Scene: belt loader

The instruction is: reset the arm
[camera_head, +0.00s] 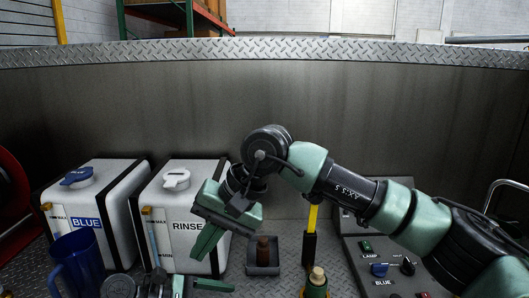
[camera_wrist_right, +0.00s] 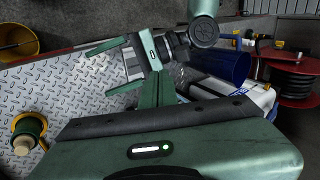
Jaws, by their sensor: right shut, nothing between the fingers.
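My right arm comes in from the right in the head view. Its green gripper (camera_head: 204,246) points down and left in front of the RINSE tank, with its fingers together and nothing between them. In the right wrist view its shut fingers (camera_wrist_right: 157,88) rise from the green gripper body. My left gripper (camera_head: 196,285) shows only partly at the bottom edge of the head view. In the right wrist view the left gripper (camera_wrist_right: 118,67) has its two fingers apart above the metal floor, with nothing seen between them.
The white BLUE tank (camera_head: 116,224) and RINSE tank (camera_head: 188,240) stand at left, a blue pitcher (camera_head: 75,264) before them. A small dark tray (camera_head: 263,270), a yellow-and-black handle (camera_head: 310,240), a green-and-yellow item (camera_head: 316,285) and a switch panel (camera_head: 360,258) stand farther right. A metal wall closes the back.

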